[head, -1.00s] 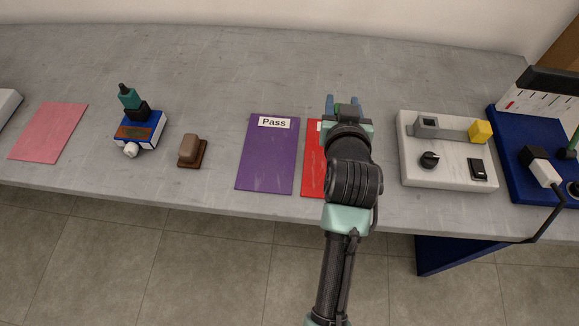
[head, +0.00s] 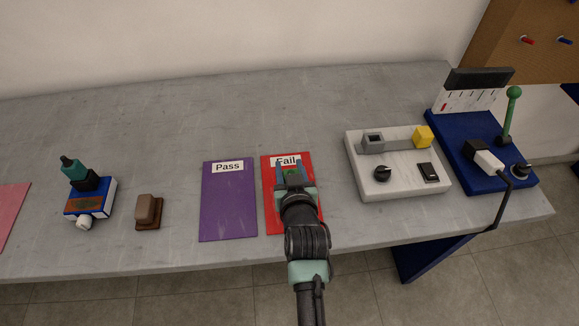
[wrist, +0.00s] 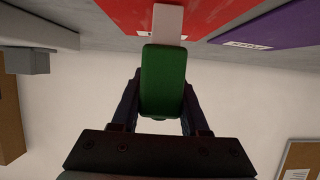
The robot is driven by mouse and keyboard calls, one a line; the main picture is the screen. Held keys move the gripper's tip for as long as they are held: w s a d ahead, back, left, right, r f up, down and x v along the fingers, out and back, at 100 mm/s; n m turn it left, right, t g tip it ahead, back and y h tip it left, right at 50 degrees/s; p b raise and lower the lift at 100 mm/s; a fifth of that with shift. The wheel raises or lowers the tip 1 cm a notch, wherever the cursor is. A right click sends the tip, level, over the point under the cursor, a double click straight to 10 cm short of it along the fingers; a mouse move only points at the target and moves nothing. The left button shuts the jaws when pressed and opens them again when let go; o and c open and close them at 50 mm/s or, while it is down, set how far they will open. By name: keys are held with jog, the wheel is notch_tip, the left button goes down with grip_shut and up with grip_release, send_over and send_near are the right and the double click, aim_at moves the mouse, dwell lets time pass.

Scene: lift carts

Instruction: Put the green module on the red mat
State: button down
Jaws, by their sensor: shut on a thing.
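The red mat (head: 273,212) lies on the grey table, with a white "Fail" label (head: 286,161) at its far edge. My gripper (head: 294,171) is over this mat and shut on the green module (wrist: 163,80). In the wrist view the module is a green block with a pale end piece (wrist: 168,22), between the two dark fingers, and the red mat (wrist: 110,12) shows past it. In the head view only a little green shows between the fingers. I cannot tell whether the module touches the mat. My wrist hides part of the mat.
A purple "Pass" mat (head: 228,205) lies close on the left. A white panel (head: 405,192) with a knob and a yellow block stands right, then a blue station (head: 462,155) with a green lever. A brown block (head: 147,209) and a blue device (head: 88,209) are left.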

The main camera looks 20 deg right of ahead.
jog(key=shift+f, duration=0.15)
jog(key=shift+c, duration=2.1)
grip_release()
